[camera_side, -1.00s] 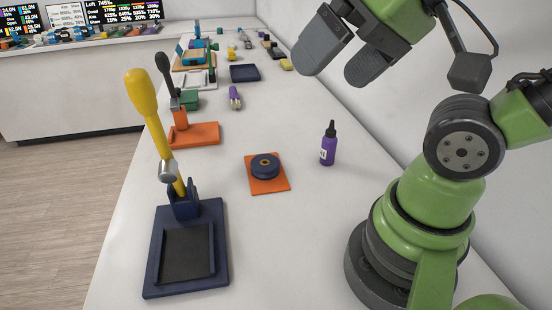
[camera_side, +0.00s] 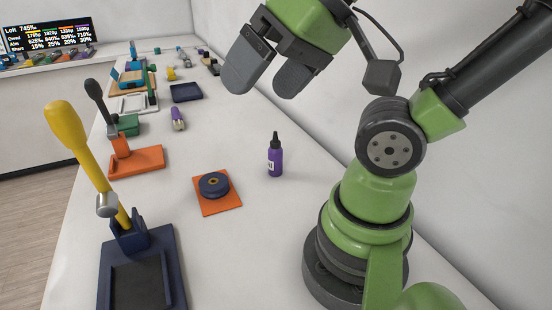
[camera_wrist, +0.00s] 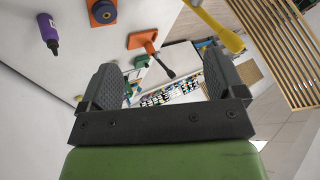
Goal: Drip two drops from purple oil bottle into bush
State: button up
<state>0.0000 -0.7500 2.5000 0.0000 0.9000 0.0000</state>
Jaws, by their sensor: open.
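The purple oil bottle (camera_side: 275,159) stands upright on the white table in the side view, with a black pointed cap and a pale label. It also shows at the upper left of the wrist view (camera_wrist: 47,30). The bush (camera_side: 214,184) looks like a dark blue round piece with a brass-coloured centre, lying on an orange square plate (camera_side: 228,206); the bush also shows in the wrist view (camera_wrist: 104,12). My gripper (camera_side: 256,92) is open and empty, raised above the table and apart from the bottle. Its two dark fingers stand apart in the wrist view (camera_wrist: 160,88).
A yellow-handled press (camera_side: 72,135) on a dark blue base stands at the front left. Behind it is an orange stand with a dark lever (camera_side: 136,160). A purple-and-grey item (camera_side: 178,118) and a dark blue tray (camera_side: 186,92) lie farther back. The wall bounds the right side.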

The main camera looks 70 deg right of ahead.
jog(key=shift+c, duration=1.4)
